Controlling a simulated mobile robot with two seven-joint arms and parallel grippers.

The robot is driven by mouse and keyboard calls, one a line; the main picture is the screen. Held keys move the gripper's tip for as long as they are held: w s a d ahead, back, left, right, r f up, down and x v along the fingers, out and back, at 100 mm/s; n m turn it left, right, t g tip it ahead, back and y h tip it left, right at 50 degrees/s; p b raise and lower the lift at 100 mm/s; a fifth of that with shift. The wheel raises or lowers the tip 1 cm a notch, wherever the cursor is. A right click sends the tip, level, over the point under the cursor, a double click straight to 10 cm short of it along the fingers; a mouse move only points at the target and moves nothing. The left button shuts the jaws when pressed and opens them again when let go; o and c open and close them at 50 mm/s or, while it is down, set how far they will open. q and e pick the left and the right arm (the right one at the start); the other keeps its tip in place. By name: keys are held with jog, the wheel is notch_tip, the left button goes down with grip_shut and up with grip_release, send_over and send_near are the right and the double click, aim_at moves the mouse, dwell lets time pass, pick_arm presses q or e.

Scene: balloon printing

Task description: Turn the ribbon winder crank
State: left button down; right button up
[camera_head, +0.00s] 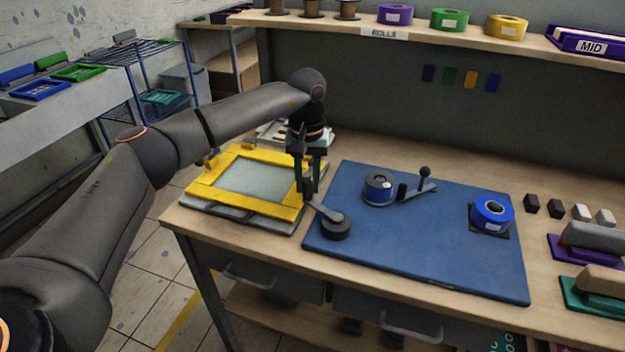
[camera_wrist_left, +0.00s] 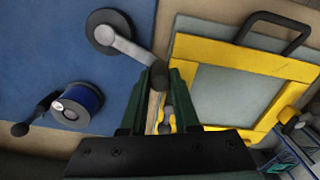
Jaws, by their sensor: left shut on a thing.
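The ribbon winder crank is a grey arm (camera_head: 322,209) on a round black hub (camera_head: 336,228) at the left front of the blue mat (camera_head: 420,250). My left gripper (camera_head: 308,190) points down at the crank's outer end, shut on its handle, which the fingers mostly hide. In the left wrist view the crank arm (camera_wrist_left: 130,46) runs from the hub (camera_wrist_left: 110,32) to between the green fingertips of my left gripper (camera_wrist_left: 162,78). A blue spool (camera_head: 380,187) stands behind the crank, beside a grey lever with a black knob (camera_head: 424,172). My right gripper is out of view.
A yellow frame (camera_head: 203,186) lies just left of the crank, close to my gripper. A blue roll (camera_head: 491,214) sits at the mat's right end. Stamps (camera_head: 593,236) stand at the far right. A shelf (camera_head: 410,40) with rolls is behind. The mat's front middle is clear.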

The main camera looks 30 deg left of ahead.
pick_arm(q)
jog(key=shift+w+r, duration=0.1)
jog(key=shift+w, duration=0.1)
dwell(0.3)
jog(key=c, duration=0.7)
grip_release()
jog(key=shift+o, duration=0.2)
notch_tip(320, 180, up, 12)
jog(key=shift+r, duration=0.25)
jog(key=shift+d, duration=0.1)
